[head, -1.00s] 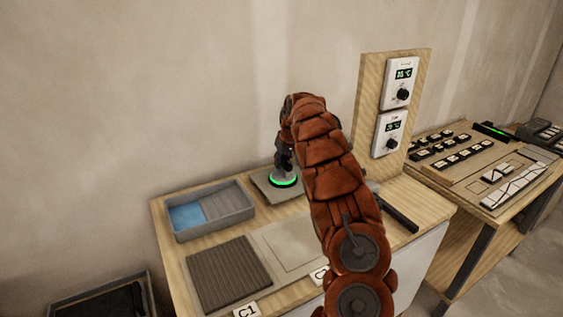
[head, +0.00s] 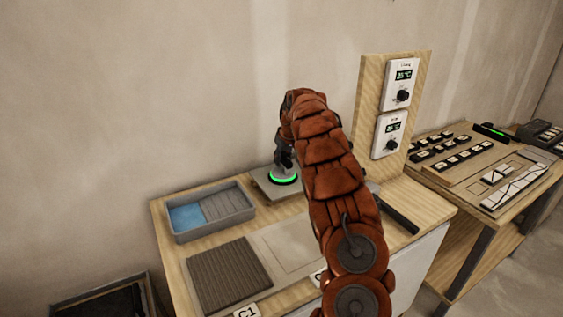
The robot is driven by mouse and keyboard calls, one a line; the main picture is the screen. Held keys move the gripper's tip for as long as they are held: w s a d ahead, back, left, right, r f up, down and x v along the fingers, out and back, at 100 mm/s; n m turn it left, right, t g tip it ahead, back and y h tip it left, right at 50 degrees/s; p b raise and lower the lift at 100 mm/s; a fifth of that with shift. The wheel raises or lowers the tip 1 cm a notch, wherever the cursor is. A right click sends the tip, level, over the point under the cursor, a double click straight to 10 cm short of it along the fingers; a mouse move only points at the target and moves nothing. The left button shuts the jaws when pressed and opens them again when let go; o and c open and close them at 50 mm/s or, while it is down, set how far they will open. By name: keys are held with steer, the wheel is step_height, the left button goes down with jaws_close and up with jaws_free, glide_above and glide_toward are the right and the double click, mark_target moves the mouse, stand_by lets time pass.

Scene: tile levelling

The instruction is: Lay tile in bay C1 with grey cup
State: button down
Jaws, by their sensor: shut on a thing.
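My gripper (head: 283,160) is at the back of the bench, shut on the suction cup (head: 284,180), which shows a glowing green ring. The cup sits on top of a grey square tile (head: 264,187), touching it. The tile's near edge shows, and it appears slightly above the bench top. Bay C1 (head: 229,276) is a dark ribbed square at the front left, with a white C1 label (head: 246,312) at its front edge. No tile lies on it. My arm hides part of the bench to the right of the cup and the fingertips are small.
A grey tray (head: 212,232) with a blue part and a ribbed part stands at the back left. A paler bay (head: 291,243) is right of C1. A panel (head: 368,100) with two thermostats rises at the back right. A dark bin stands lower left.

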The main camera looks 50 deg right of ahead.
steer(key=shift+r+p, duration=0.9)
steer(key=shift+r, duration=3.3)
steer(key=shift+s+a+f+b, duration=0.25)
steer(key=shift+a+b, duration=0.3)
steer(key=shift+b, duration=0.55)
steer(key=s+a+b, duration=0.5)
steer(key=a+b, duration=0.1)
steer(key=a, duration=0.6)
steer(key=s+a+b, duration=0.5)
steer(key=a+b, duration=0.1)
steer(key=a, duration=0.7)
steer(key=s+a+b, duration=0.5)
steer(key=a, duration=0.7)
steer(key=shift+s+a+r+b, duration=0.25)
steer(key=shift+s+a+b, duration=0.1)
steer(key=shift+b, duration=0.05)
steer(key=shift+f+b, duration=0.5)
steer(key=shift+f, duration=0.45)
